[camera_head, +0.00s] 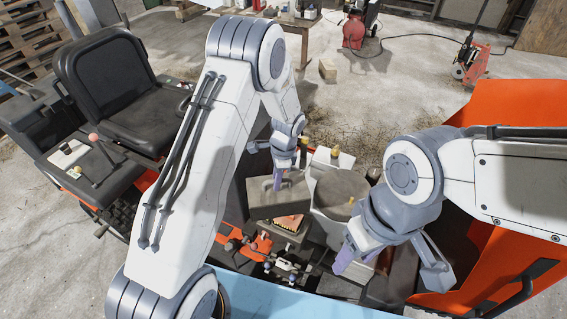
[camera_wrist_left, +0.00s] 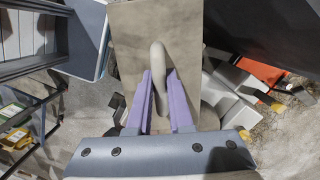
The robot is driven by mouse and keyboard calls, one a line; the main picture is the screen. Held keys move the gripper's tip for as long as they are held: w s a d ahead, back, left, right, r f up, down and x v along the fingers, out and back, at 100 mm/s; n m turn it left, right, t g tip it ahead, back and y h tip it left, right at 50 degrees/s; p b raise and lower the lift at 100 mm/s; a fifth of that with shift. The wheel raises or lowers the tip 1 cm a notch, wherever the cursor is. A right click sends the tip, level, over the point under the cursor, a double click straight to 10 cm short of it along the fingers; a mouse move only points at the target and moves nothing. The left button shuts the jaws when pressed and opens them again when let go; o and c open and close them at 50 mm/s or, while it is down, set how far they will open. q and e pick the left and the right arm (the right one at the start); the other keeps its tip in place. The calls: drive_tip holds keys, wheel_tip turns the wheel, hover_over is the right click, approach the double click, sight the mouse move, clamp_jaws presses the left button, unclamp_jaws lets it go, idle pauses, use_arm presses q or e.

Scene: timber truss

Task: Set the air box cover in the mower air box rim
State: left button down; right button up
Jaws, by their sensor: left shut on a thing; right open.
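The air box cover (camera_head: 262,205) is a grey-brown block-like plate. My left gripper (camera_head: 281,180) is shut on its raised handle, which shows between the purple fingers in the left wrist view (camera_wrist_left: 158,62). There the cover's flat top (camera_wrist_left: 127,35) fills the upper middle. In the head view the cover is above and a little left of the air box (camera_head: 283,231), whose orange pleated filter (camera_head: 290,221) shows past its lower right edge. The cover hides part of the rim; I cannot tell whether they touch. My right gripper (camera_head: 394,266) is open and empty to the lower right.
A round grey-topped engine part (camera_head: 342,190) stands right of the air box. Orange and dark engine parts (camera_head: 245,243) lie in front. The mower seat (camera_head: 110,85) is at left, and an orange body panel (camera_head: 515,100) is at right.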

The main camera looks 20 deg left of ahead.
use_arm(q)
drive_tip(key=w+m, duration=0.1)
drive_tip(key=m, duration=0.1)
drive_tip(key=w+m, duration=0.1)
drive_tip(key=m, duration=0.1)
drive_tip(key=w+d+m+t, duration=0.1)
drive_tip(key=w+m, duration=0.1)
drive_tip(key=shift+w+r+p, duration=0.1)
drive_tip(key=shift+r+p, duration=0.2)
drive_tip(key=shift+p, duration=0.05)
drive_tip(key=shift+w+d+m, duration=0.1)
drive_tip(key=shift+w+m, duration=0.25)
drive_tip(key=shift+m, duration=0.35)
drive_tip(key=shift+r, duration=0.1)
wheel_tip(320, 180, down, 12)
drive_tip(key=b, duration=0.7)
idle(0.5)
idle(0.4)
